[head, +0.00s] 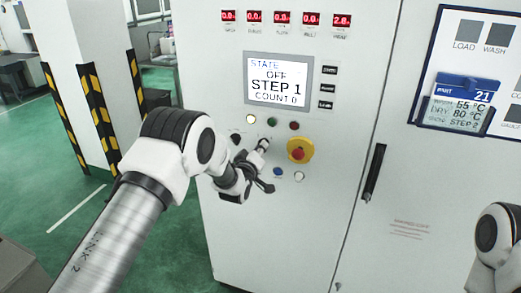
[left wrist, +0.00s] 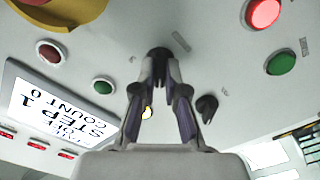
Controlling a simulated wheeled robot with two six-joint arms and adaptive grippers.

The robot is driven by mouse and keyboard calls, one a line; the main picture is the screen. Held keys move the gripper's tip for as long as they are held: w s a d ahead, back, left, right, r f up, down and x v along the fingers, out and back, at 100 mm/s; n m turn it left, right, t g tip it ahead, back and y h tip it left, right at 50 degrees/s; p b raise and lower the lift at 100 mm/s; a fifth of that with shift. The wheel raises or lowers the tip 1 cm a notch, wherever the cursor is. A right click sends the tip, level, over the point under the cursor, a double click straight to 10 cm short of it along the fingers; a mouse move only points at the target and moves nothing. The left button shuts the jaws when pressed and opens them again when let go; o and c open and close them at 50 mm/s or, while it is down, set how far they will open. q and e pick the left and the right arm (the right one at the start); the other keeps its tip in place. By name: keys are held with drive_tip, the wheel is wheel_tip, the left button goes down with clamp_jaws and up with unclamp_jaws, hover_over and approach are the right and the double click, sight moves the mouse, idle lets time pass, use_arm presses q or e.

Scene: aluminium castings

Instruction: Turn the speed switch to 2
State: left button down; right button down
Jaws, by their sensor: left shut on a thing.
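My left gripper (head: 262,145) is at the control panel of the white cabinet, left of the yellow-and-red emergency stop. In the left wrist view, its two fingers (left wrist: 159,75) close on a dark rotary switch (left wrist: 158,52). Its label and setting cannot be read. A second dark knob (left wrist: 207,108) sits beside the fingers, apart from them; in the head view a dark knob (head: 235,138) shows left of the gripper. The head view mostly hides the held switch behind the gripper. My right gripper is not in view.
The emergency stop (head: 300,150) is close to the fingers. Green (head: 272,121), red (head: 294,125) and blue (head: 278,171) buttons surround the gripper. The display (head: 278,80) above reads OFF, STEP 1, COUNT 0. A black door handle (head: 374,172) is to the right.

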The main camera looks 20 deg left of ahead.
use_arm(q)
drive_tip(key=shift+s+f+m+b, duration=0.1)
drive_tip(key=shift+f+m+b, duration=0.15)
drive_tip(key=shift+m+b, duration=2.2)
drive_tip(key=shift+f+m+b, duration=0.2)
drive_tip(key=shift+m+b, duration=1.65)
drive_tip(key=shift+b, duration=1.15)
drive_tip(key=c, duration=1.4)
unclamp_jaws()
drive_tip(key=shift+o, duration=0.9)
drive_tip(key=shift+r, duration=0.3)
